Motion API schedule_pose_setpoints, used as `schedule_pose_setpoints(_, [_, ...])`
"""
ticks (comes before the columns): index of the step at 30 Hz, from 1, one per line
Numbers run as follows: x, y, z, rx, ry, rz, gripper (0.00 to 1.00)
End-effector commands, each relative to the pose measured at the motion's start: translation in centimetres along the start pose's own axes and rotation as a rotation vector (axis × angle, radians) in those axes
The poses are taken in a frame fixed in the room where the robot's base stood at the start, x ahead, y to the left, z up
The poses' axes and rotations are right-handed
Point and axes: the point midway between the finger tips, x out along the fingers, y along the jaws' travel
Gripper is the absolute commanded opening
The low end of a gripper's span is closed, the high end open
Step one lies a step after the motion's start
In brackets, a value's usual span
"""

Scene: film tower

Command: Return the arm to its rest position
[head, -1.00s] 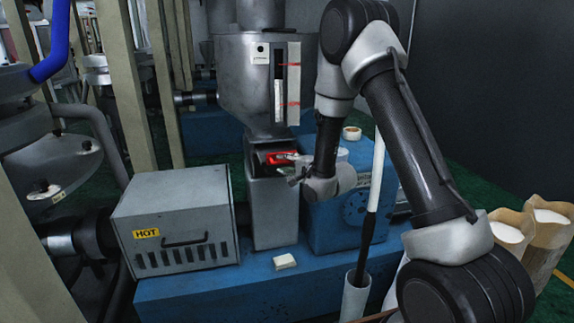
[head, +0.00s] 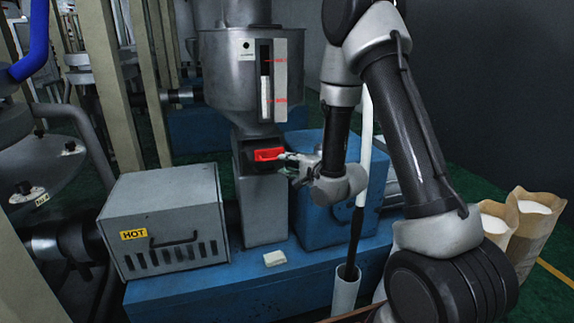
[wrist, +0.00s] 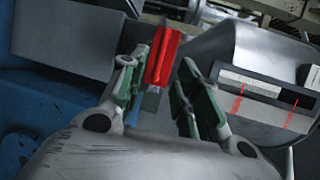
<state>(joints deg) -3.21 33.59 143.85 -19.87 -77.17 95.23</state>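My gripper (head: 290,160) is at the end of my arm, just right of the red handle (head: 267,154) on the grey feed throat below the hopper (head: 240,80). In the wrist view my gripper (wrist: 155,95) has its two green-padded fingers spread apart, with nothing between the pads. The red handle (wrist: 162,56) shows beyond the fingertips, nearer the left finger. Whether a fingertip touches the handle I cannot tell. My arm is bent, with the forearm hanging down in front of the blue housing.
A grey box marked HOT (head: 165,220) stands left on the blue machine base (head: 230,275). A small pale block (head: 275,258) lies on the base. A white tube (head: 346,288) with a pole in it stands in front. Open paper sacks (head: 533,225) stand at right.

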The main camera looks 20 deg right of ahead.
Motion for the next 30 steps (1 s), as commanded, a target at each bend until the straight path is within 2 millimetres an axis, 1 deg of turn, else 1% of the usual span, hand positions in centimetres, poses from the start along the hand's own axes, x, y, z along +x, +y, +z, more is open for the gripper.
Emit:
schedule_pose_setpoints(3, [0.0, 0.0, 0.0, -0.024, 0.0, 0.001, 0.32])
schedule_pose_setpoints(5, [0.0, 0.7, -0.1, -0.082, 0.002, 0.031, 0.32])
schedule_pose_setpoints(8, [-0.6, 4.9, -0.7, -0.254, 0.005, 0.209, 0.32])
schedule_pose_setpoints(9, [-1.3, 7.2, -1.1, -0.332, -0.002, 0.311, 0.32])
schedule_pose_setpoints(11, [-3.0, 10.8, -1.8, -0.453, -0.032, 0.483, 0.32])
schedule_pose_setpoints(12, [-4.5, 12.4, -2.2, -0.534, -0.06, 0.591, 0.32])
schedule_pose_setpoints(14, [-7.0, 13.7, -2.7, -0.645, -0.113, 0.735, 0.32])
schedule_pose_setpoints(15, [-8.8, 13.9, -3.0, -0.713, -0.156, 0.821, 0.32])
schedule_pose_setpoints(17, [-11.7, 13.5, -3.3, -0.801, -0.227, 0.938, 0.32])
schedule_pose_setpoints(18, [-13.8, 13.0, -3.4, -0.852, -0.28, 1.009, 0.32])
schedule_pose_setpoints(20, [-17.0, 11.6, -3.2, -0.918, -0.365, 1.1, 0.32])
schedule_pose_setpoints(21, [-19.3, 10.4, -3.0, -0.954, -0.426, 1.151, 0.32])
schedule_pose_setpoints(23, [-22.6, 8.5, -2.3, -0.993, -0.512, 1.208, 0.32])
schedule_pose_setpoints(24, [-24.6, 7.2, -1.8, -1.013, -0.564, 1.234, 0.32])
schedule_pose_setpoints(26, [-27.5, 5.3, -0.9, -1.037, -0.634, 1.258, 0.32])
schedule_pose_setpoints(27, [-29.3, 4.0, -0.3, -1.049, -0.672, 1.264, 0.32])
schedule_pose_setpoints(30, [-33.4, 1.1, 1.4, -1.074, -0.736, 1.257, 0.32])
